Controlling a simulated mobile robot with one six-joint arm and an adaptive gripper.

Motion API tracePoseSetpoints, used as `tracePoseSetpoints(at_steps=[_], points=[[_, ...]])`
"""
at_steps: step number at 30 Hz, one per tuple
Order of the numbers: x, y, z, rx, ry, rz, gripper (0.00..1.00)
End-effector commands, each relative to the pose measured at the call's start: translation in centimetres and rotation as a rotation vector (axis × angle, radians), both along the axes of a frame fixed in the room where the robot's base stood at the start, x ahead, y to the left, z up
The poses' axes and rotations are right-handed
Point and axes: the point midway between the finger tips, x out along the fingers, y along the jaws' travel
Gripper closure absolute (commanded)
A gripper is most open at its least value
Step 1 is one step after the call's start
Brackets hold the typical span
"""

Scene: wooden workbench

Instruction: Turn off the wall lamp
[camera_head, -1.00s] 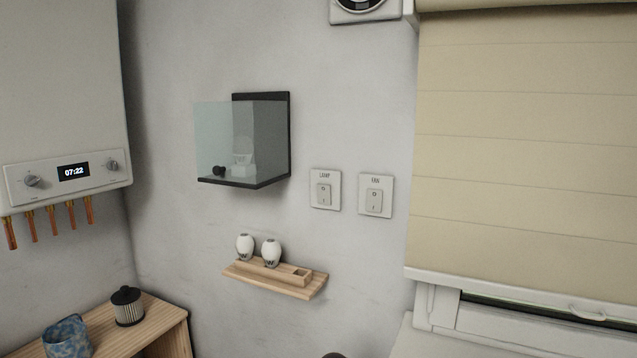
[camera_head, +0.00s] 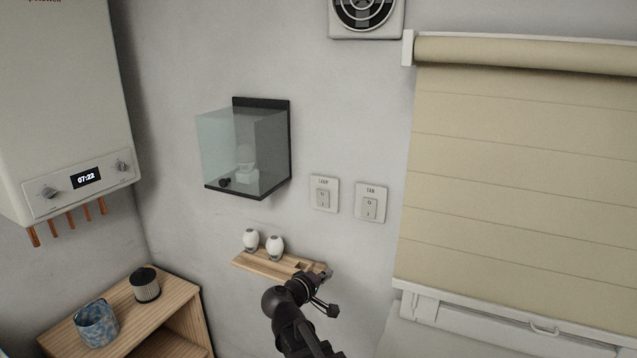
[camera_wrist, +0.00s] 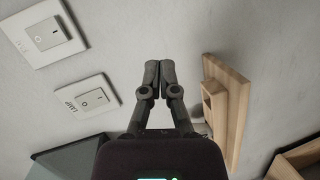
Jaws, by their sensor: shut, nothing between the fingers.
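The wall lamp (camera_head: 244,150) is a dark bracket with a clear glass box and a pale bulb inside; the bulb looks unlit. Its switch, labelled LAMP (camera_head: 324,194), is a white plate with a rocker to the right of the lamp. It also shows in the wrist view (camera_wrist: 88,98). My gripper (camera_head: 325,273) is below the switch plates, in front of the right end of the wooden shelf. In the wrist view my gripper (camera_wrist: 158,66) is shut and empty, with its fingertips together, apart from the lamp switch.
A FAN switch (camera_head: 370,203) sits right of the lamp switch. The wooden shelf (camera_head: 262,266) holds two white bulbs (camera_head: 274,246). A fan vent (camera_head: 366,14) is above, a blind (camera_head: 510,150) at right, a boiler (camera_head: 70,110) at left. A wooden cabinet (camera_head: 165,318) stands lower left.

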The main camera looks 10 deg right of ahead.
Motion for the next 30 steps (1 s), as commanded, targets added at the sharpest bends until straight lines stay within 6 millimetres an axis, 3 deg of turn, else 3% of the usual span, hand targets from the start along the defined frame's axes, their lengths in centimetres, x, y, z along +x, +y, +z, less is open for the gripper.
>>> tracePoseSetpoints(at_steps=[1, 3, 9, 12, 18, 30], points=[[0.6, 0.9, 3.0, -0.047, -0.020, 0.031, 1.00], [1.3, 2.2, 5.5, -0.115, -0.048, 0.070, 1.00], [2.5, 5.4, 11.2, -0.275, -0.109, 0.165, 1.00], [2.8, 6.5, 12.9, -0.328, -0.129, 0.195, 1.00], [3.0, 7.6, 14.1, -0.374, -0.146, 0.223, 1.00], [3.1, 7.6, 14.1, -0.376, -0.146, 0.224, 1.00]])
